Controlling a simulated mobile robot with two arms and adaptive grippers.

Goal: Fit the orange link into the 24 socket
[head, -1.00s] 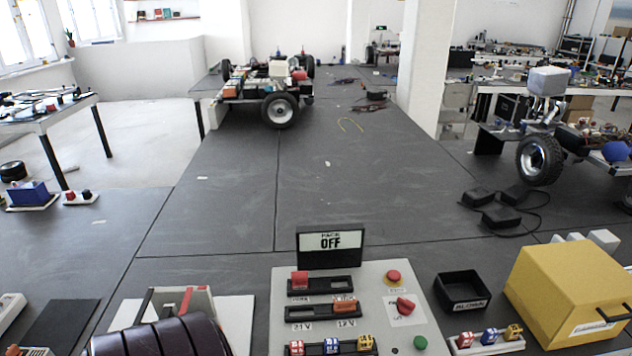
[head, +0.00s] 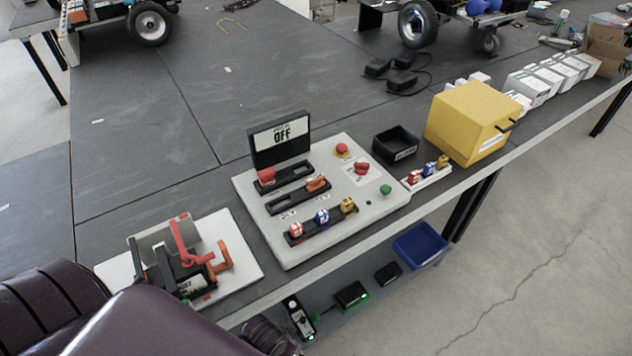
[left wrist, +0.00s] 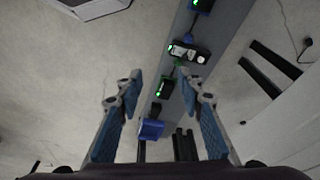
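The orange link (head: 317,184) sits at the right end of the middle black slot strip (head: 284,203) on the pale control panel (head: 375,206). The left end of that strip is empty. In the earlier head frame the labels below it read 24 V at left and 12 V at right. A sign (head: 281,138) behind the panel reads OFF. My left gripper (left wrist: 160,76) is open and empty in the left wrist view, pointing over the floor and low shelf, away from the panel. In the head view only my purple arm shows at bottom left. My right gripper is out of view.
Red (head: 266,176) and numbered blocks (head: 322,216) sit in the panel's other strips. A lever device (head: 190,262) stands left of the panel. A black bin (head: 395,146), small block rack (head: 428,174) and yellow box (head: 472,122) stand right. A blue tray (head: 420,244) lies below.

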